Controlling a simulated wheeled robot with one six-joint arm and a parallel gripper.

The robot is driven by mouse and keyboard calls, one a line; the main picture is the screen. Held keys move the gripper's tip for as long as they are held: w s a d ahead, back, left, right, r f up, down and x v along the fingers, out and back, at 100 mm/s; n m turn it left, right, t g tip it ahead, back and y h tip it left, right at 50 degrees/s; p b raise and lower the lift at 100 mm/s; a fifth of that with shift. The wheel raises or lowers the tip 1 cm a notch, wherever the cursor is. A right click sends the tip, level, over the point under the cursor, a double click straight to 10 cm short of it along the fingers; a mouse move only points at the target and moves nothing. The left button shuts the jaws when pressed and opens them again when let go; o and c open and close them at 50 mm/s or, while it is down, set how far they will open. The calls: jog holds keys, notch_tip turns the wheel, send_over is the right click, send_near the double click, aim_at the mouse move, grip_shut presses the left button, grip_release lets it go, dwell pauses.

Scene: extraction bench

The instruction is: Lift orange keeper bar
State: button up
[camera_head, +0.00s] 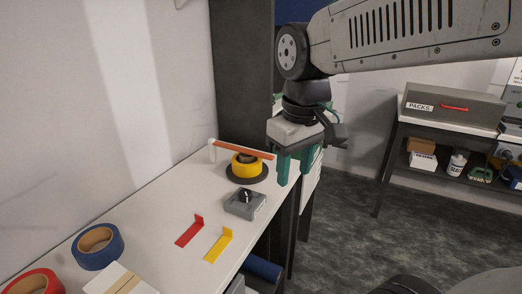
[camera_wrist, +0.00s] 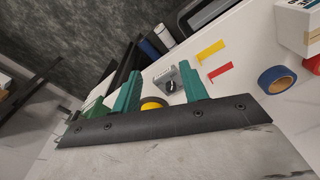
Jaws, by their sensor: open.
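The roll sits on a dark round base. My gripper (camera_head: 295,167) is open and empty, its green fingers pointing down just right of the bar's free end and apart from it. In the wrist view my gripper (camera_wrist: 160,82) shows its two fingers spread, with part of the yellow roll (camera_wrist: 150,104) between them. The bar is not visible in the wrist view.
A grey box with a black knob (camera_head: 245,203) stands in front of the roll. Red (camera_head: 188,233) and yellow (camera_head: 217,247) L-shaped pieces, a blue tape roll (camera_head: 97,247) and a red roll (camera_head: 36,284) are nearer. A dark panel (camera_head: 241,80) rises behind the bench.

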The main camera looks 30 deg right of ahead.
jog(key=w+d+n, duration=0.3)
jog(key=w+d, duration=0.1)
jog(key=w, duration=1)
jog(key=n+g, duration=0.1)
jog(key=n, duration=0.1)
send_near(270, 155)
jog(key=shift+s+a+f, duration=0.1)
jog(key=shift+a+f, duration=0.05)
notch_tip(270, 155, down, 8)
jog(key=shift+r, duration=0.15)
jog(key=shift+c, duration=0.3)
grip_shut()
jog(key=shift+r, duration=0.1)
